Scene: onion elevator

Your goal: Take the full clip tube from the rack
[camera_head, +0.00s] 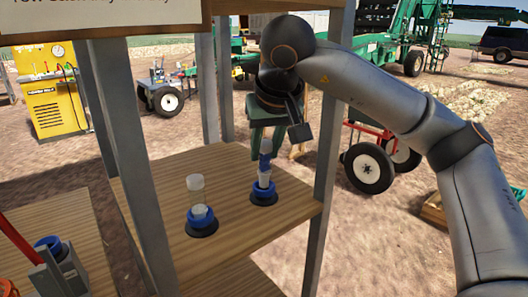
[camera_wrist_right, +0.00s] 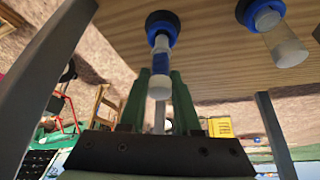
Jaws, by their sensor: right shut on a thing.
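The full clip tube (camera_head: 264,172), with blue and white sections, stands upright at a blue-ringed black holder (camera_head: 264,196) on the wooden rack shelf. My right gripper (camera_head: 265,140) comes from above with its green fingers shut around the tube's upper part. The right wrist view also shows this tube (camera_wrist_right: 160,63) between the fingers, with its lower end at the blue ring. I cannot tell how deep it sits there. A second, clear tube with a pale top (camera_head: 196,184) stands in another blue-ringed holder (camera_head: 201,219), left and nearer. My left gripper is out of view.
Grey rack posts (camera_head: 325,150) stand beside the shelf (camera_head: 235,225), close to my right arm. A sign board (camera_head: 100,15) hangs at top left. A lower-left wooden surface (camera_head: 60,215) carries a grey device with a blue ring. Farm machinery is behind.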

